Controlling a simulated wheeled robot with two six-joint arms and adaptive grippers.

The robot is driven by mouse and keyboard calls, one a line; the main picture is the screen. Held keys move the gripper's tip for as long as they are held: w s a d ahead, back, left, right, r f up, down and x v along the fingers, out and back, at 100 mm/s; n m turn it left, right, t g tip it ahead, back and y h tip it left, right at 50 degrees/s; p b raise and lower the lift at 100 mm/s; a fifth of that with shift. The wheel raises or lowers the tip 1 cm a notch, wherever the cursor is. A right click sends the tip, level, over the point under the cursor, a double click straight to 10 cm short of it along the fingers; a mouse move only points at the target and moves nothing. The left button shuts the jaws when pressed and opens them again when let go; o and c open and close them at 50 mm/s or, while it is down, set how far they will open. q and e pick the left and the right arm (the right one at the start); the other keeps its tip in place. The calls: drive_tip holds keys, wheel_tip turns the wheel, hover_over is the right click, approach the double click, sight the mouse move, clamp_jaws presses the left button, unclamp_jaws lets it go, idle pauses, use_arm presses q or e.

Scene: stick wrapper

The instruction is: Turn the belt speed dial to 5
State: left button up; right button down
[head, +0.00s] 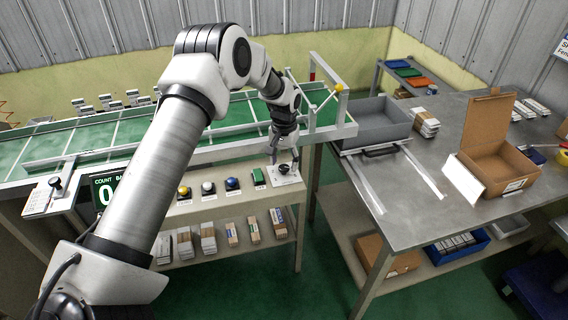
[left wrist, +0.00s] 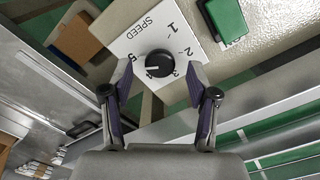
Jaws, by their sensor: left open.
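The belt speed dial (left wrist: 159,64) is a round black knob on a white plate marked SPEED (left wrist: 138,37), with numbers around it. A pale mark on the knob points roughly left in the left wrist view, on the side of the 5; its exact setting is hard to read. In the head view the dial (head: 284,168) sits at the right end of the shelf top. My left gripper (head: 283,158) is open just above it. In the left wrist view its two fingers (left wrist: 160,96) stand apart on either side of the knob's lower part, and I cannot tell whether they touch it.
A green button (head: 259,176) and several other buttons, including a blue one (head: 232,184), stand left of the dial. The green conveyor (head: 230,115) and its rail run behind. A metal table (head: 400,200) with an open cardboard box (head: 492,150) stands to the right.

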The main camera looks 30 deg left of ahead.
sight(284, 167)
use_arm(q)
wheel_tip(284, 167, up, 11)
drive_tip(key=shift+s+f, duration=0.1)
drive_tip(key=shift+f, duration=0.05)
idle(0.4)
